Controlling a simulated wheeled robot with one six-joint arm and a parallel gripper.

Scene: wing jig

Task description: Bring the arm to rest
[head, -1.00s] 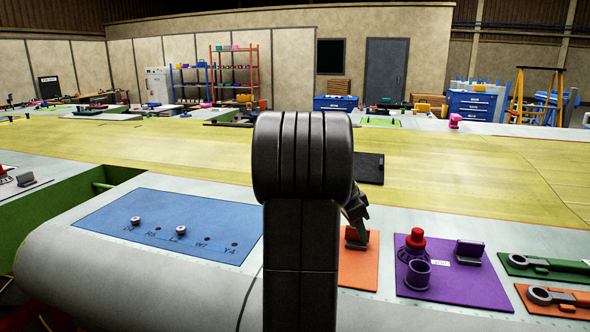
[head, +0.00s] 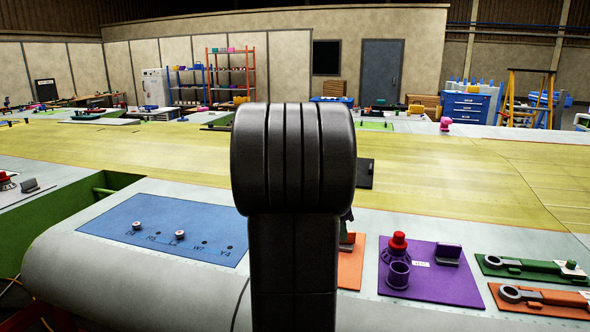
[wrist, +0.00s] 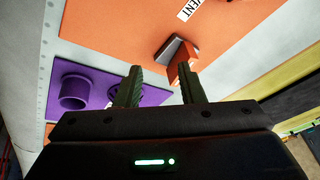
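My arm stands upright in the middle of the head view, and its dark rounded link hides most of what is behind it. My gripper is almost wholly hidden there. In the wrist view my gripper (wrist: 158,70) has its two dark green fingers apart with nothing between them. An orange mat (wrist: 120,22) lies beyond the fingertips. A small block with an orange face and a dark side (wrist: 178,52) stands on it, near the right fingertip and seemingly apart from it.
The blue panel (head: 120,215) with two small pale-topped pieces lies left of my arm. A purple mat (head: 425,285) with a red-topped part, a cup and a dark block lies to the right. Wrenches (head: 525,266) lie farther right. The yellow wing surface (head: 450,185) behind is largely clear.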

